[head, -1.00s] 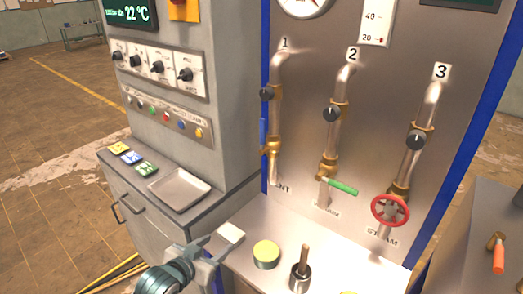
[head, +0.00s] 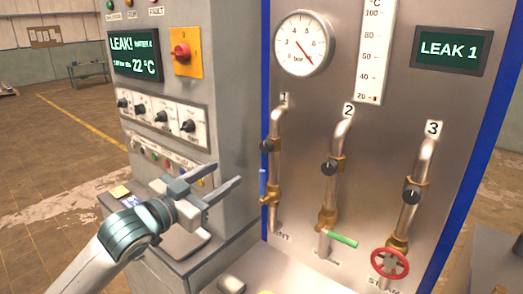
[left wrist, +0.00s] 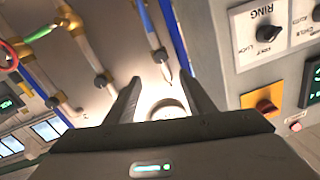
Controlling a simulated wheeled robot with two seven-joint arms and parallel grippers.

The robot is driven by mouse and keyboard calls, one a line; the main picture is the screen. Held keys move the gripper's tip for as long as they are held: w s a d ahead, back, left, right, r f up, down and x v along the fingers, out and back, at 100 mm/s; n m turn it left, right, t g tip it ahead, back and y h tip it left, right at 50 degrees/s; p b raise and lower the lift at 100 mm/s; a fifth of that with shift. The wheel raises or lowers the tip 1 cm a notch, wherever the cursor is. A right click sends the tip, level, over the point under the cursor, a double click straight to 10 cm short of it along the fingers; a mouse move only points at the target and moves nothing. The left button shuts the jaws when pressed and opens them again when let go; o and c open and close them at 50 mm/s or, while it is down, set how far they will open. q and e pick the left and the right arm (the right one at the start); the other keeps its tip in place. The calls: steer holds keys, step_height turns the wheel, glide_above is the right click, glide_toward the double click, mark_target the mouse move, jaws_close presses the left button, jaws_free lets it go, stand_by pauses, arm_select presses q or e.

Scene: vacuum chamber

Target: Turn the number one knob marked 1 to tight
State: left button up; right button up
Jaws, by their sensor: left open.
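The black number one knob (head: 267,145) sits on the left pipe (head: 277,127), below the label 1 (head: 284,98), on the steel panel. In the left wrist view, the knob (left wrist: 160,56) shows on its pipe beyond the fingers. My left gripper (head: 225,175) is open and empty, left of the knob and apart from it, in front of the grey cabinet. In the left wrist view, its two fingers (left wrist: 160,77) are spread, with the knob's pipe beyond them. The right display (head: 448,50) reads LEAK 1. My right gripper is not in view.
Pipes 2 and 3 carry similar knobs (head: 329,167) (head: 411,195). A blue handle (head: 263,187) is below knob 1, a green handle (head: 343,240) on pipe 2, a red wheel (head: 389,263) on pipe 3. The grey cabinet (head: 236,120) stands left of the panel.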

mark_target(264, 149)
arm_select(q)
steer(key=shift+w+d, duration=0.1)
steer(key=shift+w, duration=0.05)
steer(key=p+x, duration=0.7)
steer(key=x, duration=0.8)
steer(key=shift+w+d+r, duration=0.1)
steer(key=shift+w+d, duration=0.05)
steer(key=shift+w, duration=0.2)
steer(key=shift+w+d, duration=0.35)
steer(key=shift+w, duration=0.25)
steer(key=c, duration=1.1)
